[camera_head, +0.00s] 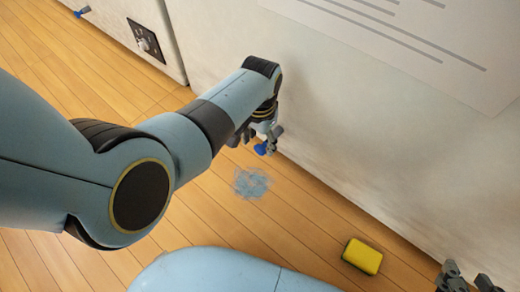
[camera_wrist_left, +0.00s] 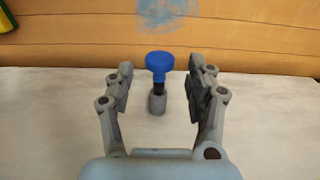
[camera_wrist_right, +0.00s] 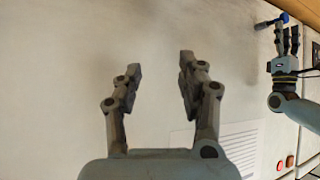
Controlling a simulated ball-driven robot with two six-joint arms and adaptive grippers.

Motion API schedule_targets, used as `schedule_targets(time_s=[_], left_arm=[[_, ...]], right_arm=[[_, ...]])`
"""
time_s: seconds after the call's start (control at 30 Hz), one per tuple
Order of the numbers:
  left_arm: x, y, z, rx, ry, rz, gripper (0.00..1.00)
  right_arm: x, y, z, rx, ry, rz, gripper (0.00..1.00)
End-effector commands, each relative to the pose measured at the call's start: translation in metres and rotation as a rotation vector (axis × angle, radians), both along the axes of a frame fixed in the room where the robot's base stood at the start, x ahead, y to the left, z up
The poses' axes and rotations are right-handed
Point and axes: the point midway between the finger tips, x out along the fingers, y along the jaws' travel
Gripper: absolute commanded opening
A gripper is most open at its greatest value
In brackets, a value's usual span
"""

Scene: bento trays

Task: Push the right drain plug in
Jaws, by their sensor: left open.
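The right drain plug has a blue cap (camera_head: 262,149) and sits low on the front of the white unit, near the floor. In the left wrist view its blue cap (camera_wrist_left: 160,63) stands on a dark stem partly out of a grey spout (camera_wrist_left: 157,104). My left gripper (camera_head: 270,133) is open, with its fingers on either side of the plug and apart from it. My right gripper (camera_wrist_right: 158,68) is open and empty in front of the white unit; its fingertips show at the head view's lower right corner. Another blue plug (camera_head: 80,12) is at the far upper left.
A blue wet-looking patch (camera_head: 251,183) lies on the wooden floor below the plug. A yellow block (camera_head: 362,256) lies on the floor to the right. A sheet with grey lines (camera_head: 420,40) is on the white unit. A small dark panel (camera_head: 146,40) is on the neighbouring unit.

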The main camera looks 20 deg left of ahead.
Motion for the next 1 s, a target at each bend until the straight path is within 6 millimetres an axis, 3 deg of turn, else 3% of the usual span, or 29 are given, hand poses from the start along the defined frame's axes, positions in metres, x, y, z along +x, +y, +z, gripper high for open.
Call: schedule_targets(time_s=[0.1,0.4,0.6,0.8,1.0], left_arm=[[-0.002,0.0,-0.013,0.0,0.004,0.0,0.55],[-0.001,0.0,-0.025,0.0,0.003,0.0,0.55],[-0.001,0.0,-0.032,0.0,0.002,0.0,0.55],[0.0,0.0,-0.034,0.0,0.0,0.0,0.55],[0.0,0.0,-0.034,0.0,0.0,0.0,0.55]], right_arm=[[-0.01,0.002,-0.009,0.003,-0.07,0.008,0.4],[0.047,0.008,0.048,0.005,-0.381,0.038,0.4],[0.065,0.012,0.079,0.006,-0.543,0.057,0.4],[0.073,0.014,0.096,0.007,-0.623,0.067,0.4],[0.073,0.014,0.099,0.007,-0.634,0.068,0.4]])
